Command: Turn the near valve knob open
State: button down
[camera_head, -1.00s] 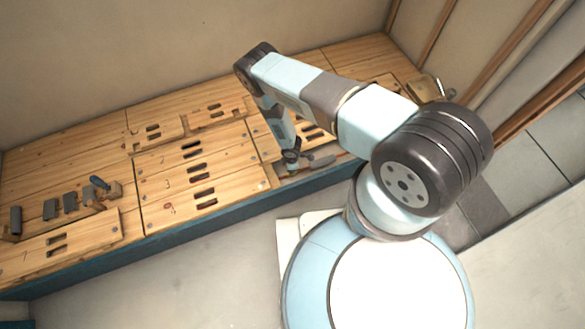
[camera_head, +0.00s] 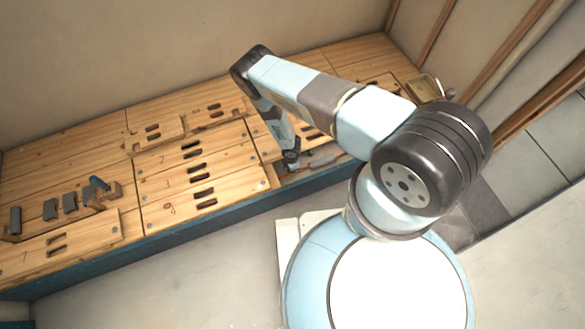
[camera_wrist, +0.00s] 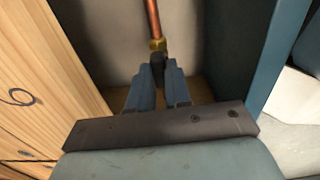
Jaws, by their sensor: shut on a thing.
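In the wrist view my gripper (camera_wrist: 158,77) has its two blue-grey fingers on either side of a small dark valve knob (camera_wrist: 158,63), shut on it. The knob sits just below a brass fitting (camera_wrist: 158,45) at the lower end of a copper pipe (camera_wrist: 152,18). The fingers cover part of the knob, so its turned angle is hard to tell. In the head view my gripper (camera_head: 291,160) is low in an opening at the front edge of the wooden panels, and the knob cannot be made out there.
Wooden panels with slots (camera_head: 195,180) cover the bench to the left. A wooden wall (camera_wrist: 50,60) stands left of my gripper and a blue edge (camera_wrist: 262,55) right of it, leaving a narrow gap.

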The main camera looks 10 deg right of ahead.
jog(key=c, duration=1.3)
grip_release()
jog(key=shift+w, duration=0.25)
jog(key=shift+o, duration=1.2)
jog(key=shift+s, duration=0.1)
jog(key=shift+r, duration=0.1)
notch_tip(320, 180, up, 14)
jog(key=shift+f, duration=0.2)
